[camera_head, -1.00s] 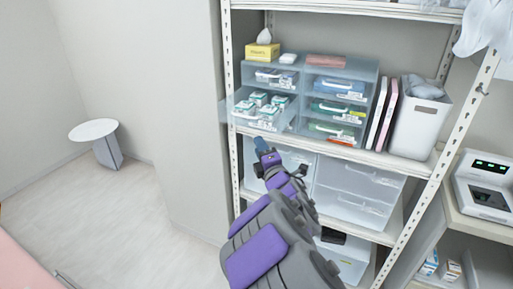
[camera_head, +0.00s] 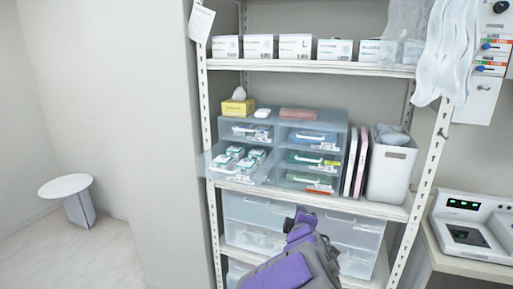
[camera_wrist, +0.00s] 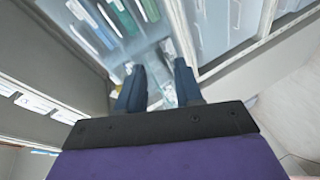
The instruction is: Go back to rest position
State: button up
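My arm reaches up from the bottom of the head view, and my gripper (camera_head: 300,216) is in front of the shelf, below the small drawer unit (camera_head: 313,136). In the wrist view my gripper (camera_wrist: 159,72) has its two blue fingers apart, with nothing visibly held between them. The lower left drawer (camera_head: 238,172) of the unit is pulled out and holds several small white and green packs (camera_head: 234,153). The other small drawers look shut.
A metal shelf rack (camera_head: 418,172) carries white boxes (camera_head: 296,46) on top and clear bins (camera_head: 263,214) below. A grey-white bin (camera_head: 390,172) and binders stand right of the drawers. A device (camera_head: 471,232) is at right. A round table (camera_head: 66,186) stands left on open floor.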

jog(key=s+d+f+m+g+h, duration=0.1)
jog(key=s+d+f+m+g, duration=0.15)
jog(key=s, duration=0.35)
jog(key=s+d+f+m+g, duration=0.1)
jog(key=s+d+m+g, duration=0.15)
jog(key=s, duration=0.35)
jog(key=s+d+f+m+g+h, duration=0.1)
jog(key=s+d+f+m+g, duration=0.1)
jog(key=s+m+g, duration=0.3)
jog(key=s+a+f+m+g+y, duration=0.1)
jog(key=s+a+m+g, duration=0.1)
jog(key=s, duration=1.2)
jog(key=s+a+f+m+g+y, duration=0.1)
jog(key=s+g, duration=0.3)
jog(key=s, duration=1.1)
jog(key=shift+s+a+f+m+g+y, duration=0.25)
jog(key=shift+a+m+y, duration=0.2)
jog(key=shift+a, duration=0.4)
